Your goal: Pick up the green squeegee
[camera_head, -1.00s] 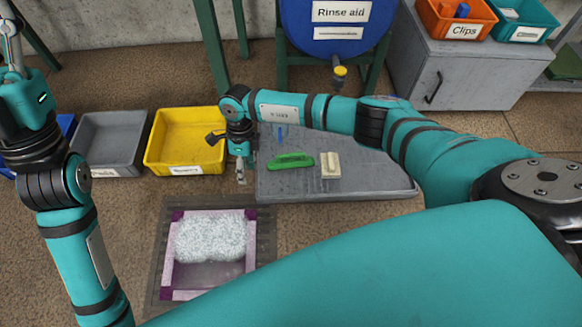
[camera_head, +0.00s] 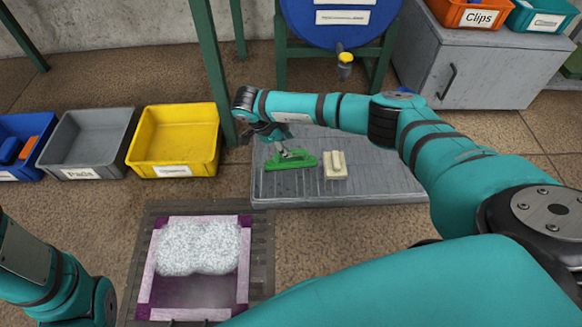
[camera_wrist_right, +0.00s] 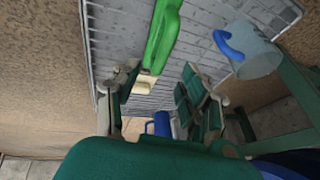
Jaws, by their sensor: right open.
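The green squeegee (camera_head: 298,162) lies on the grey ribbed tray (camera_head: 370,190), left of a cream block (camera_head: 335,166). My right gripper (camera_head: 285,153) is just over the squeegee, partly covering it. In the right wrist view the squeegee (camera_wrist_right: 163,38) runs up from near the left finger, and my right gripper (camera_wrist_right: 160,90) is open with its fingers apart. Contact with the squeegee cannot be told. Only part of my left arm shows at the lower left; its gripper is out of view.
A clear cup with a blue handle (camera_wrist_right: 252,52) stands on the tray. A foamy rug with a purple border (camera_head: 243,262) lies in front on a grate. Yellow (camera_head: 172,170) and grey (camera_head: 85,150) bins stand left. A blue drum (camera_head: 340,12) on a green stand is behind.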

